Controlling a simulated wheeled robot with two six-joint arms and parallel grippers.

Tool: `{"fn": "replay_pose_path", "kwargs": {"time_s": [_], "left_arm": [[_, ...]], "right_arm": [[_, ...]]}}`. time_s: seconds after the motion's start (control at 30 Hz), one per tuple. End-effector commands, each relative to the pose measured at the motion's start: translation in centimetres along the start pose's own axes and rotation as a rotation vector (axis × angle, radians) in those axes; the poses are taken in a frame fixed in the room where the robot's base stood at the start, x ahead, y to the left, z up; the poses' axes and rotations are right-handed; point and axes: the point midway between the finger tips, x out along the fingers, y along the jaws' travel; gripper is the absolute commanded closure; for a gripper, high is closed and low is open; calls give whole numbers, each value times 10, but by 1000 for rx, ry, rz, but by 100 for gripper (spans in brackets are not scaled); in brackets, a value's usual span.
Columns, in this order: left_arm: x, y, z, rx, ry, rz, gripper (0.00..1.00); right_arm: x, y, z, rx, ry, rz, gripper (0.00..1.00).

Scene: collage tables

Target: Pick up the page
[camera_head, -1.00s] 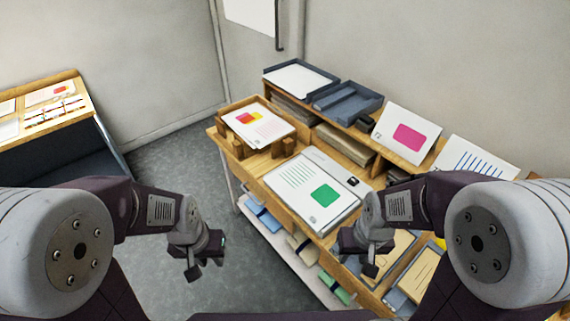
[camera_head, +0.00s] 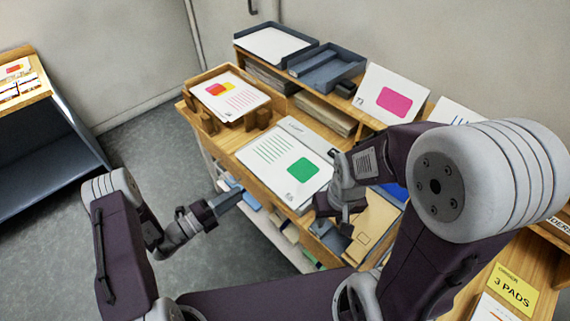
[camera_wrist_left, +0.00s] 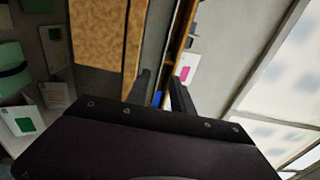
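Several printed pages are in the head view. A page with a green square (camera_head: 284,160) lies flat at the middle of the desk. A page with a red and yellow block (camera_head: 230,97) lies in a wooden holder at the desk's left end. A page with a pink shape (camera_head: 393,92) leans upright behind. My left gripper (camera_head: 229,198) is left of the desk, below and apart from the green-square page. In the left wrist view its fingers (camera_wrist_left: 161,84) are apart with nothing between them. My right gripper (camera_head: 336,222) hangs at the front right of that page; its fingertips are unclear.
Dark trays (camera_head: 326,66) stand on the raised back shelf. Tan folders (camera_head: 372,228) lie right of my right gripper. A yellow sign reading "3 PADS" (camera_head: 511,291) is at lower right. Another wooden-topped unit (camera_head: 22,89) stands far left. Open floor lies between it and the desk.

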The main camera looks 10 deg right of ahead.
Motion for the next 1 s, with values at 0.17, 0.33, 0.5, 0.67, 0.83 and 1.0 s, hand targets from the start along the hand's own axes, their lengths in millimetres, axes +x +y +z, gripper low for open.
{"fn": "replay_pose_path", "kwargs": {"time_s": [0.17, 0.33, 0.5, 0.67, 0.83, 1.0], "left_arm": [[28, -1, -2, 3, 7, 0, 72], [34, -2, -2, 3, 6, 1, 72], [64, -7, -2, 5, 10, 1, 72], [82, -5, -1, 3, 7, 1, 72], [83, -5, 0, 3, 6, 1, 72], [83, -5, 0, 3, 6, 1, 100]], "right_arm": [[-3, 0, 0, 0, 0, 0, 64], [-3, 0, 0, 0, 0, 0, 64], [-8, 0, -1, 0, 0, 0, 64], [-7, 0, -1, 0, 0, 0, 64], [-7, 0, -1, 0, 0, 0, 64], [-7, 0, -1, 0, 0, 0, 64]]}}
